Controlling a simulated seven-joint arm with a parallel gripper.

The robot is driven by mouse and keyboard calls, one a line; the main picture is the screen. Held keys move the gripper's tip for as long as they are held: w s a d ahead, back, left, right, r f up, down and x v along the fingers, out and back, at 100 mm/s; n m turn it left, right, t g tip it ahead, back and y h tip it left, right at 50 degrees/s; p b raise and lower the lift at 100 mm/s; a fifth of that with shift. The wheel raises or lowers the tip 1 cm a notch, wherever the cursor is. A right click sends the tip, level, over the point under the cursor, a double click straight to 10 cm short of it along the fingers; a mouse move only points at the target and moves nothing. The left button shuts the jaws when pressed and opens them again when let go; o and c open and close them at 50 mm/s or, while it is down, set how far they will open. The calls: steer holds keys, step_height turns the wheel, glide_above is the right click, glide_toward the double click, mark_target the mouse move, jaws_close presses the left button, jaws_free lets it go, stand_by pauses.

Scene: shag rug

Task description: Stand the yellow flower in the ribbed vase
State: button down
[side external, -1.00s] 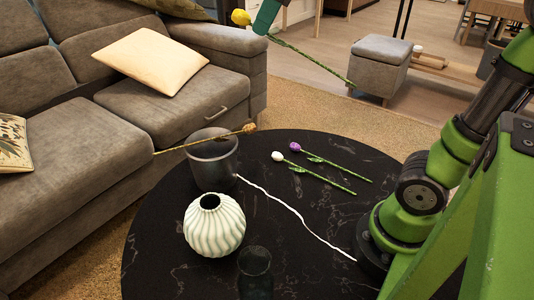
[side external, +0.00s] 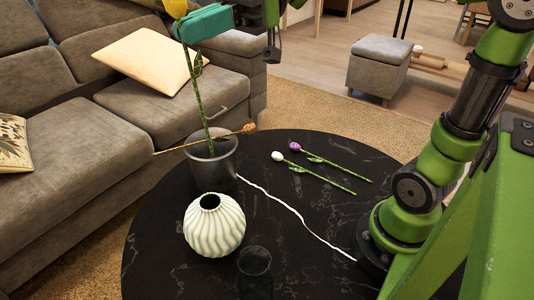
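The yellow flower (side external: 195,85) is upright, slightly tilted, with its yellow head at the top edge of the picture and its green stem hanging down. My gripper (side external: 203,24), with teal fingers, is shut on the stem just below the head. The stem's lower end overlaps the dark grey pot in the picture; I cannot tell whether it is inside, behind or in front of it. The ribbed vase (side external: 213,232) is cream-white and round with a dark narrow mouth. It stands upright on the black table, in front of the pot, with no flower in it.
The dark grey pot (side external: 222,165) has an orange-brown flower (side external: 185,146) across its rim. A dark glass (side external: 255,275) stands at the table's (side external: 310,215) front. A white flower (side external: 315,172) and a purple flower (side external: 335,162) lie at the right. A sofa (side external: 90,140) is behind.

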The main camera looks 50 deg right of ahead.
mark_target(210, 143)
steer(key=shift+m+t+y, duration=0.4)
steer(key=shift+t+y, duration=0.1)
steer(key=shift+t, duration=0.1)
steer(key=f, duration=0.4)
steer(key=shift+w+f, duration=0.2)
steer(key=shift+w, duration=0.1)
steer(key=shift+f, duration=0.15)
step_height(210, 143, down, 14)
stand_by(1.3)
steer(key=shift+f, duration=0.1)
steer(key=c, duration=1.2)
jaws_free()
